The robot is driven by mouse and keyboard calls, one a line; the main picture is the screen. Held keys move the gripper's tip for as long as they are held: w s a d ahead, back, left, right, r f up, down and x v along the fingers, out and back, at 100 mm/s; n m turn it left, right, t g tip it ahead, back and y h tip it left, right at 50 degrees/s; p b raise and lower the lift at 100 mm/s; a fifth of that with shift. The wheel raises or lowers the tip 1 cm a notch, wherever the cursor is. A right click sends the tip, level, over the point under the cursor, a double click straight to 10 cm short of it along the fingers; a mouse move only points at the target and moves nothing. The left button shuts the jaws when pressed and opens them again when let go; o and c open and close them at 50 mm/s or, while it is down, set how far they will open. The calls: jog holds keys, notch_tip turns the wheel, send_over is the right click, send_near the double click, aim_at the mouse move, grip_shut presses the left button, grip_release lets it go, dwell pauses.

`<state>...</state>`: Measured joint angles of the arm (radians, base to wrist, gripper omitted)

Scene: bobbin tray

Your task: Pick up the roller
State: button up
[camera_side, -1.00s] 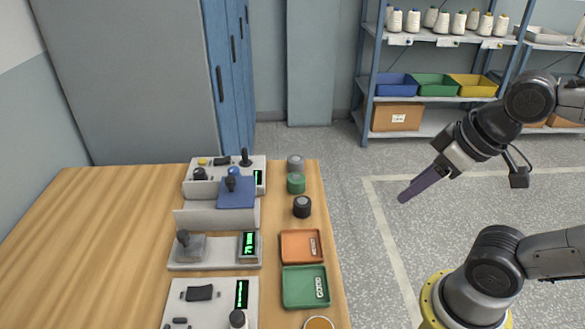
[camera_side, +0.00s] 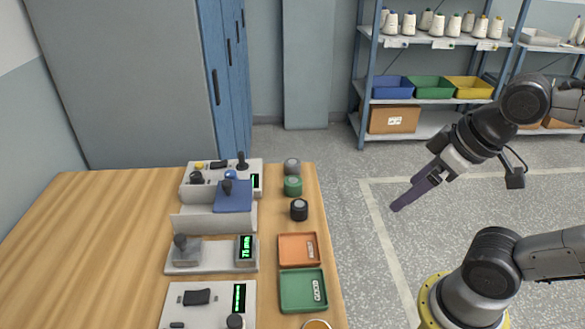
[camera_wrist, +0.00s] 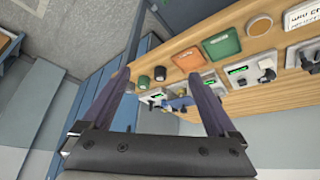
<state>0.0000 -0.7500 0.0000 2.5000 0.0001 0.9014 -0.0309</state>
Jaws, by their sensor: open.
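No single object is clearly identifiable as the roller. Three short cylinders stand along the table's right edge in the side view: a grey one (camera_side: 292,166), a green one (camera_side: 293,186) and a black one (camera_side: 299,210). In the wrist view, the black cylinder (camera_wrist: 160,73) and green cylinder (camera_wrist: 143,82) appear between the fingers, some distance beyond them. My gripper (camera_side: 396,206) is open and empty, over the floor to the right of the table and apart from everything. Its two spread fingers also show in the wrist view (camera_wrist: 158,78).
An orange tray (camera_side: 283,250) and a green tray (camera_side: 284,291) lie in front of the cylinders, with a round orange-rimmed item (camera_side: 318,324) nearer. Devices with green displays (camera_side: 246,247) stand left of them. The table's left side (camera_side: 90,240) is clear. Shelves (camera_side: 435,107) stand behind.

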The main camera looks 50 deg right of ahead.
jog(key=w+d+r+n+g, duration=0.2)
jog(key=w+r+n, duration=1)
jog(key=w, duration=0.4)
jog(key=n+g, duration=0.3)
jog(key=g, duration=0.1)
send_over(293, 162)
notch_tip(293, 162, down, 23)
jog(key=shift+s+f, duration=0.15)
jog(key=shift+f, duration=0.05)
jog(key=shift+w+f, duration=0.15)
jog(key=shift+f, duration=1.35)
jog(key=shift+w+f, duration=0.1)
jog(key=shift+f, duration=1.35)
